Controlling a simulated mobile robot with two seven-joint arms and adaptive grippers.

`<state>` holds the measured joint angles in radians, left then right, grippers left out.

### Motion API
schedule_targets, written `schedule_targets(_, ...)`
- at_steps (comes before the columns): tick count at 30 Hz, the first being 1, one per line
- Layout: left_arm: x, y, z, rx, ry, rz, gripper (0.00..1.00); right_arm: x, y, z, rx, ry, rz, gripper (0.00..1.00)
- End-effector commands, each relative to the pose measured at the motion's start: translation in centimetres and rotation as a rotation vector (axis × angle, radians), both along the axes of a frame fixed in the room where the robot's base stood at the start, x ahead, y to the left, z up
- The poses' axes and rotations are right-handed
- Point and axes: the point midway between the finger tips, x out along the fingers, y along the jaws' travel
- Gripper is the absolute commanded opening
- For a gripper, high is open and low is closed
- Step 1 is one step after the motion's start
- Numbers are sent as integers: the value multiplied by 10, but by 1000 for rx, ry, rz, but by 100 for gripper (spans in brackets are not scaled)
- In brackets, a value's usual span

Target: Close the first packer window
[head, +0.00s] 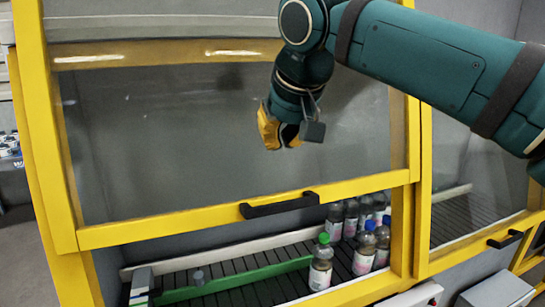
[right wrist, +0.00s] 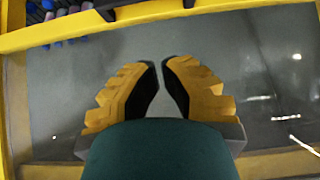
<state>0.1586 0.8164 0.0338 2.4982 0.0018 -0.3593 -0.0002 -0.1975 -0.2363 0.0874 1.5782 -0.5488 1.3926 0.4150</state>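The packer window (head: 230,140) is a large glass pane in a yellow frame. It stands raised, with a gap below its lower bar through which bottles show. Its black handle (head: 280,205) is on the lower bar; part of it shows at the top edge of the right wrist view (right wrist: 105,12). My right gripper (head: 279,136) is in front of the glass, above the handle and apart from it. In the right wrist view its yellow fingers (right wrist: 161,68) are empty, their tips nearly together with a narrow gap between them. My left gripper is not in view.
Behind the opening, bottles (head: 321,262) stand on a dark slatted conveyor (head: 245,290) with a green guide rail (head: 240,279). A second yellow-framed window with a black handle (head: 505,239) is at right. A white box (head: 497,290) is at lower right.

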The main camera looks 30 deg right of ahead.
Motion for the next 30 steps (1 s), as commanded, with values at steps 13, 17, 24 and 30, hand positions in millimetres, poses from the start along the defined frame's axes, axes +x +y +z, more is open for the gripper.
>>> schedule_targets(13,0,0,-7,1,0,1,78,42,-10,-75,-2,6,2,0)
schedule_targets(17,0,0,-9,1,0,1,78,42,-10,-94,-1,3,3,0)
schedule_targets(24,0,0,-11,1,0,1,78,37,-8,-116,-1,3,3,0)
schedule_targets(30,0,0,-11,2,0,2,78,36,-8,-118,0,1,2,0)
